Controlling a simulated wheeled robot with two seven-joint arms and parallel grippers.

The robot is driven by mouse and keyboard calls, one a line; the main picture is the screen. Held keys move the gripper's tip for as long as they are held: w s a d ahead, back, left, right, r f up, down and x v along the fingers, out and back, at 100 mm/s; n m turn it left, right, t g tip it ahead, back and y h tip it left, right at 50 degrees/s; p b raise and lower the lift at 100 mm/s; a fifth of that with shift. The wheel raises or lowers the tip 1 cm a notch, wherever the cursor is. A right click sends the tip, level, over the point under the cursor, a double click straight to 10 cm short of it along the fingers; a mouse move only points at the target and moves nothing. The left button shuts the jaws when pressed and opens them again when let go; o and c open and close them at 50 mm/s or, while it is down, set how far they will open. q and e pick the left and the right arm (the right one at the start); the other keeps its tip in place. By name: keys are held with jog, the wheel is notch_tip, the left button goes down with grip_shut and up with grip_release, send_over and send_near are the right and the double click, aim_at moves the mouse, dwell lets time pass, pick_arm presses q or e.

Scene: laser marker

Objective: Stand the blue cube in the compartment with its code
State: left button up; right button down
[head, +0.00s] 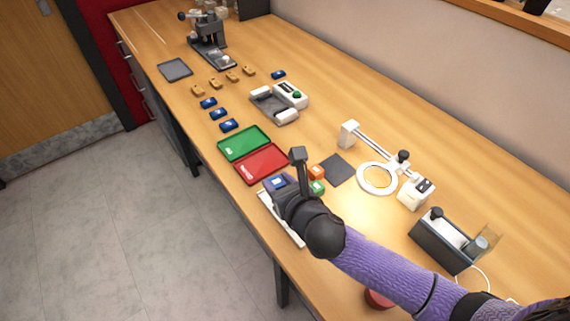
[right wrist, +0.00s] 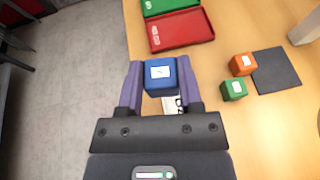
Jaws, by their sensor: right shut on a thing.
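My right gripper (right wrist: 160,88) is shut on the blue cube (right wrist: 160,72), which has a white label with a dark mark on its top face. In the head view the blue cube (head: 278,182) shows at the gripper's tip, above or at the far end of a white tray (head: 291,226). The gripper and arm hide much of this tray. In the right wrist view a small part of the tray with black code marks (right wrist: 173,104) shows just below the cube. I cannot tell whether the cube touches the tray. My left gripper is not in view.
An orange cube (head: 316,171) and a green cube (head: 317,187) stand right of the gripper, beside a dark mat (head: 337,169). A red tray (head: 262,164) and a green tray (head: 244,143) lie beyond. A magnifier lamp (head: 377,178) stands further right. The table's front edge runs close on the left.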

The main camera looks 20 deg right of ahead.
jog(key=d+f+y, duration=0.1)
jog(key=d+f+n+y+p, duration=0.1)
jog(key=f, duration=0.1)
jog(key=shift+s+d+n, duration=0.2)
jog(key=shift+d+n, duration=0.05)
jog(key=shift+n, duration=0.05)
jog(key=shift+f+g, duration=0.25)
jog(key=shift+g, duration=0.05)
notch_tip(320, 180, down, 4)
jog(key=b, duration=0.4)
jog(key=shift+f+b, duration=0.1)
jog(key=shift+b, duration=0.25)
jog(key=shift+f, duration=0.35)
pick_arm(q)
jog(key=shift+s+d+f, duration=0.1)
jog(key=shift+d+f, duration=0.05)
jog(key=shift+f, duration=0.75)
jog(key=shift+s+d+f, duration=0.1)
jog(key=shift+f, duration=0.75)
pick_arm(e)
jog(key=shift+r, duration=0.1)
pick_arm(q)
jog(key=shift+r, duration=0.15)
pick_arm(e)
jog(key=shift+s, duration=0.1)
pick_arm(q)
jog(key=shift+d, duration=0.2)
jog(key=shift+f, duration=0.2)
pick_arm(e)
jog(key=shift+f, duration=0.45)
